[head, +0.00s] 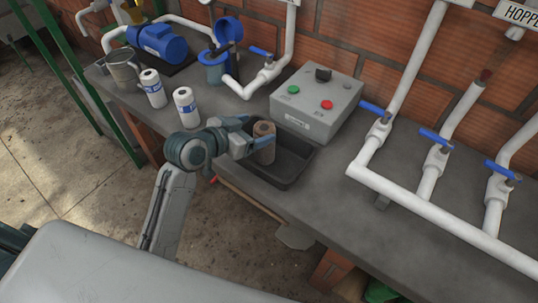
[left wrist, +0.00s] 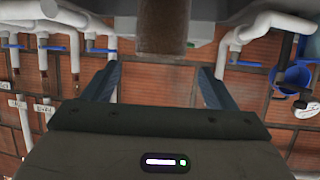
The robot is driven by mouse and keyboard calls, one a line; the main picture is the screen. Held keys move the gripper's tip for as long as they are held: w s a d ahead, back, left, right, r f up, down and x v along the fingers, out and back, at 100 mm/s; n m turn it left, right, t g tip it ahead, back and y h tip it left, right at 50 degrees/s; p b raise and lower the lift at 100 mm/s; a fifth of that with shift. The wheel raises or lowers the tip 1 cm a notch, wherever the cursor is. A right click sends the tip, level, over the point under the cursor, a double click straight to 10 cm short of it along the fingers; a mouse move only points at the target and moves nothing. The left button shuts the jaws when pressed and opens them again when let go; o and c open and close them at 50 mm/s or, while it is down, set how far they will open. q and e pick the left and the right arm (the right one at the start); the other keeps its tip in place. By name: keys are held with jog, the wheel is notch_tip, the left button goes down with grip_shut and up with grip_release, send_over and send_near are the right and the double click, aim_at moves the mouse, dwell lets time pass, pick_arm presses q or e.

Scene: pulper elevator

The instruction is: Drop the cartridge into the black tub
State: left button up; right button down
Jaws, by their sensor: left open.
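The cartridge (head: 264,129) is a brown, dirty-looking cylinder. In the head view it stands roughly upright within the outline of the black tub (head: 290,179), at its left end; whether it rests on the tub's floor is hidden. My left gripper (head: 252,133) is open beside the cartridge, and one finger crosses in front of it. In the left wrist view, which looks upside down, the gripper (left wrist: 158,90) has its fingers wide apart. The brown cartridge (left wrist: 162,28) shows there at the top edge, beyond the gap between the fingers. My right gripper is not in view.
A grey control box (head: 317,105) with green and red buttons stands right behind the tub. Two white cylinders (head: 153,88) (head: 186,107), a bucket (head: 123,74) and a blue pump (head: 162,43) stand left. White pipes with blue valves (head: 433,138) run at right. Bare bench lies right of the tub.

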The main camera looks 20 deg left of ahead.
pick_arm(q)
jog(key=v, duration=0.6)
jog(key=shift+s+a+b, duration=0.2)
jog(key=shift+s+b, duration=0.05)
jog(key=shift+b, duration=0.15)
jog(key=shift+r, duration=0.1)
jog(key=s+a+f+n+g+y, duration=0.3)
jog(key=s+f+g+y, duration=0.1)
jog(key=s+f, duration=0.65)
jog(key=s+a+f+n+g+y, duration=0.2)
jog(key=s+a+f+g+y, duration=0.15)
jog(key=s+f, duration=0.65)
notch_tip(320, 180, down, 28)
jog(key=a+g, duration=0.2)
jog(key=s+a+f+g, duration=0.1)
jog(key=s+f, duration=1.8)
jog(key=shift+f, duration=0.3)
